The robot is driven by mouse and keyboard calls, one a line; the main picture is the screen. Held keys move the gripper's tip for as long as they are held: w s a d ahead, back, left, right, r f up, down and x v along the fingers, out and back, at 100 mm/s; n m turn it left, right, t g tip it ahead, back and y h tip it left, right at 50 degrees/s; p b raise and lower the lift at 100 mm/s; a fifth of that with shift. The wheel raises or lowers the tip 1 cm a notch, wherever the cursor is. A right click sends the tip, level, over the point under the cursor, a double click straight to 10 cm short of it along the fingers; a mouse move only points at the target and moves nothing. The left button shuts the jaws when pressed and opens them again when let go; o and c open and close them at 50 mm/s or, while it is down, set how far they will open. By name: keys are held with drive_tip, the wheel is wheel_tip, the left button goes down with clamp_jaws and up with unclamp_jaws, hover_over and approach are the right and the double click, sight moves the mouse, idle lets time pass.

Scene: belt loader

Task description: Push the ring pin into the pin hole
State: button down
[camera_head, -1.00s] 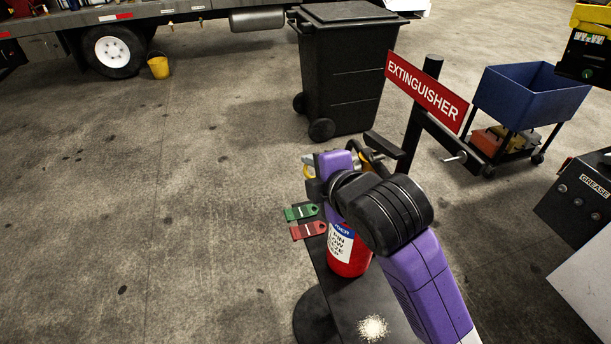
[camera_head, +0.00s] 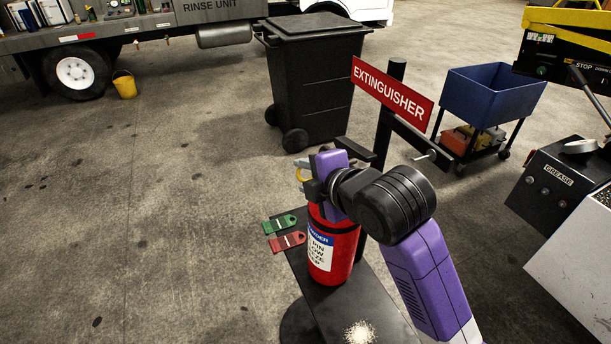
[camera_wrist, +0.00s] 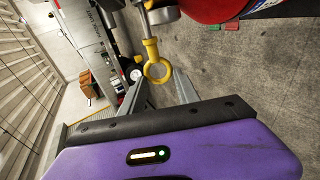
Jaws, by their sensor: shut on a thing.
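The yellow ring pin (camera_wrist: 157,69) shows in the wrist view between the tips of my gripper (camera_wrist: 160,86), which is shut on it. The pin's stem runs up in the picture to the grey and yellow fitting (camera_wrist: 162,15) on the extinguisher's head. I cannot tell how deep the stem sits, and the pin hole is hidden. In the head view my gripper (camera_head: 304,174) is at the top of the red fire extinguisher (camera_head: 336,250), on its left side. The extinguisher stands upright on a black stand (camera_head: 345,308).
A green tag (camera_head: 279,224) and a red tag (camera_head: 287,242) are left of the extinguisher. A post with an EXTINGUISHER sign (camera_head: 391,94) stands close behind. A black bin (camera_head: 315,85) and blue cart (camera_head: 490,95) are farther back. The floor at left is open.

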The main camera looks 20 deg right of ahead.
drive_tip(key=shift+d+b, duration=0.6)
drive_tip(key=shift+d, duration=1.75)
idle(0.3)
drive_tip(key=c, duration=0.8)
unclamp_jaws()
drive_tip(key=shift+a, duration=0.1)
drive_tip(key=b+v, duration=0.1)
drive_tip(key=v, duration=0.7)
drive_tip(key=shift+w, duration=0.1)
